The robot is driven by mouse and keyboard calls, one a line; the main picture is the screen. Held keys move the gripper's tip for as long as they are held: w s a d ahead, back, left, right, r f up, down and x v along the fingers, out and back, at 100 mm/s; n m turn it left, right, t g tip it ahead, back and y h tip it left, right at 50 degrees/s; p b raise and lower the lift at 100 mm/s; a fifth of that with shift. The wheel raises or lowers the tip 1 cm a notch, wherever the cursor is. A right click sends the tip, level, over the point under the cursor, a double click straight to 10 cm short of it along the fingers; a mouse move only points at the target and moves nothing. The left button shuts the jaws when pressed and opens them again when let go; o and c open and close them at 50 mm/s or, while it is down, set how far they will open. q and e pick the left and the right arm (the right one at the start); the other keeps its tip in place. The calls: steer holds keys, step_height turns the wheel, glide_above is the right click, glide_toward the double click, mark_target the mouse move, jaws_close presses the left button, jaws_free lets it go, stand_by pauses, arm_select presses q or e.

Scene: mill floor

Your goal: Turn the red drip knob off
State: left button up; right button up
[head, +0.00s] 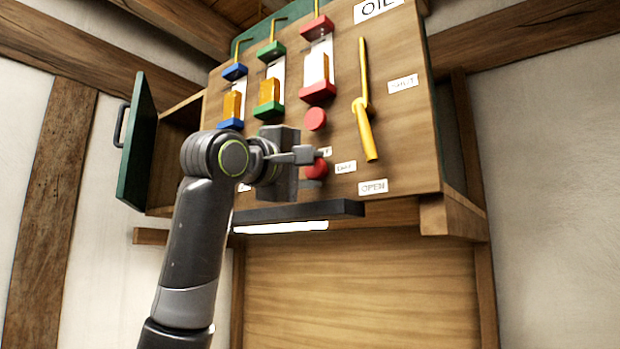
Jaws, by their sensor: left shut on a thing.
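The red drip knob (317,169) is low on the front of the wooden oil panel (410,140), under the red-framed drip glass (317,70). My left gripper (312,155) is at the knob and shut on it, with its arm coming up from below. The gripper covers part of the knob, so I cannot tell which way it is turned. A small label beside the knob is partly hidden. My right gripper is not in view.
Blue (232,105) and green (269,95) drip glasses are left of the red one. A yellow lever (365,130) hangs at the right between labels. A dark shelf (335,209) juts out below. A green door (138,140) stands open at left.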

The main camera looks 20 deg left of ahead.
arm_select(q)
steer(key=shift+n, duration=0.3)
steer(key=o, duration=1)
steer(key=b+v, duration=0.8)
steer(key=v, duration=0.9)
steer(key=shift+s, duration=0.2)
steer(key=shift+a, duration=0.1)
